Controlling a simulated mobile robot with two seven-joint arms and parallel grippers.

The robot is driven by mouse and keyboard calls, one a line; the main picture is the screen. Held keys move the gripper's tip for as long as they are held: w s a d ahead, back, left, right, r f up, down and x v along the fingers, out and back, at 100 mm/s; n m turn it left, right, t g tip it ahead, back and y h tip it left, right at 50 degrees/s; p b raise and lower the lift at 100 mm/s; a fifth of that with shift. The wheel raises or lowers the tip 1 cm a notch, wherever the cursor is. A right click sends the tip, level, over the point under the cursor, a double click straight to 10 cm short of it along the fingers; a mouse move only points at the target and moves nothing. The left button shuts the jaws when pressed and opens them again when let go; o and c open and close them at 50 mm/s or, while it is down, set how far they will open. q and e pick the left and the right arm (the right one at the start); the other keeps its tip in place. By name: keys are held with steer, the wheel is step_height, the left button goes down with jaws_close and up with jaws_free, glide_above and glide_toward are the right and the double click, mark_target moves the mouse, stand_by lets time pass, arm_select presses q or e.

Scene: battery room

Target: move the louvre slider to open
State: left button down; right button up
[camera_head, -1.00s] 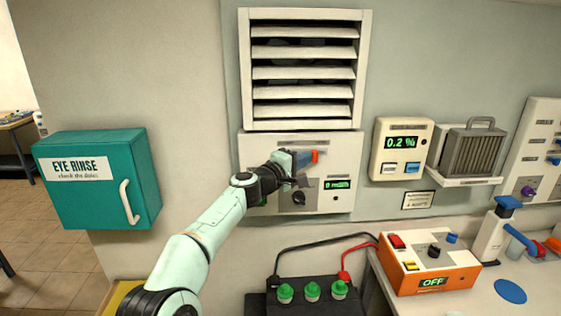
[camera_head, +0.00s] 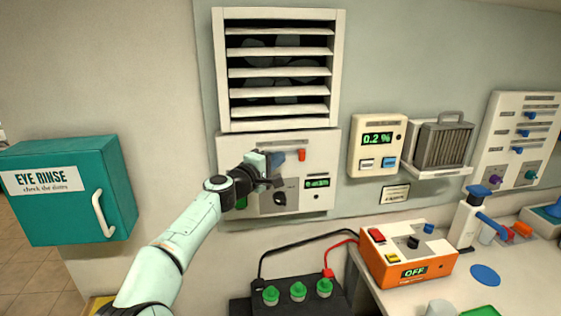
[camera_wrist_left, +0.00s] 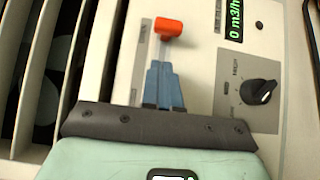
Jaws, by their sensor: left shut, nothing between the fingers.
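The louvre slider has an orange-red knob (camera_head: 302,154) on the pale control panel (camera_head: 233,160) under the louvre. It stands at the right of its label strip in the head view. The louvre (camera_head: 221,70) has tilted slats with dark gaps between them; round shapes show behind. My left gripper (camera_head: 280,157) is just left of the knob. Its blue fingers (camera_wrist_left: 160,85) are together and empty in the wrist view. They point at the knob (camera_wrist_left: 168,27), with a small gap between tips and knob. My right gripper is not in view.
A black dial (camera_wrist_left: 258,92) and a green display (camera_wrist_left: 236,20) reading 0 sit beside the slider. A 0.2 % meter (camera_head: 376,145) hangs to the right, a teal eye rinse box (camera_head: 70,190) to the left. A battery and an orange charger (camera_head: 405,255) stand below.

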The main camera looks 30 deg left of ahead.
arm_select(q)
steer(key=s+a+b, duration=0.1)
steer(key=s+b, duration=0.3)
steer(key=s, duration=0.6)
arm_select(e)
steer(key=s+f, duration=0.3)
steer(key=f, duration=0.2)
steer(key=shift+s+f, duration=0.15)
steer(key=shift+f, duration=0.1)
